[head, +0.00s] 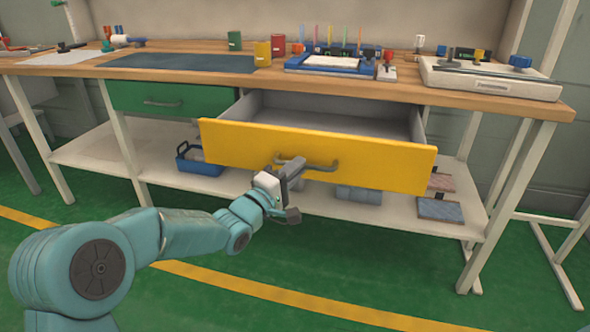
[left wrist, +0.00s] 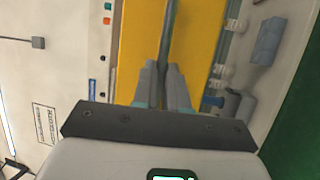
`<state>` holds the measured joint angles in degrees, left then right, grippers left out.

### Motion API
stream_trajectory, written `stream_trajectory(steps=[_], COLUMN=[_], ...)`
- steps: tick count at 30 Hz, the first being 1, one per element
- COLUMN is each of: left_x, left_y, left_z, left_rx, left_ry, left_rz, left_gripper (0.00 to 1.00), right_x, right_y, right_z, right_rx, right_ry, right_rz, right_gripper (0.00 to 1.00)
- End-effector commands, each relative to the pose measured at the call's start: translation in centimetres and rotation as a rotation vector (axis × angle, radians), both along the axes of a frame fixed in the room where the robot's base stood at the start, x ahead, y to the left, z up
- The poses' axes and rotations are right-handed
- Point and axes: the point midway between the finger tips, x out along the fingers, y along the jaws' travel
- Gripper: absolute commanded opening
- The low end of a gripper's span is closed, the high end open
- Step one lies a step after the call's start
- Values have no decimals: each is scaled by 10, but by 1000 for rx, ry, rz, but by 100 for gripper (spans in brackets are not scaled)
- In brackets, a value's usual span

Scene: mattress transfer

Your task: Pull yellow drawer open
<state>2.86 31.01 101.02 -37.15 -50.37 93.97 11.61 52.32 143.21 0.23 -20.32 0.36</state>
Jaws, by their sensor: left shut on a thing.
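The yellow drawer (head: 380,163) stands pulled out from under the workbench, its grey inside (head: 345,122) showing and looking empty. A grey bar handle (head: 322,167) is on its front. My left gripper (head: 290,168) is at the left part of the handle and shut on it. In the left wrist view the fingers (left wrist: 163,85) close around the handle bar (left wrist: 171,35), with the yellow front (left wrist: 200,45) behind. My right gripper is not in view.
A closed green drawer (head: 160,98) is to the left. The wooden bench top (head: 440,97) carries cans, a blue tray (head: 330,66) and a pale device (head: 490,82). A lower shelf (head: 290,203) holds a blue bin (head: 200,165) and other items. The green floor in front is clear.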

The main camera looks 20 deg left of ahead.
Motion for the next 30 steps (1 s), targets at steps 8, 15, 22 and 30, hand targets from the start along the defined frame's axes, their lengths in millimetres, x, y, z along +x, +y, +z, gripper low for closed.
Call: stream_trajectory(steps=[8, 15, 22, 30], left_x=[4, 4, 3, -5], left_y=[1, 1, 1, 4], left_z=[0, 1, 0, -1], left_rx=[-2, -2, -2, -1], left_ry=[0, -1, 0, 1], left_rz=[4, 5, 4, 3], left_gripper=[0, 0, 38, 38], right_x=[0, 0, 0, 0], right_y=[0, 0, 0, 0], right_z=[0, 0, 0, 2], right_rx=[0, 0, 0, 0], right_ry=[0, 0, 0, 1], right_rz=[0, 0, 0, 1], right_gripper=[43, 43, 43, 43])
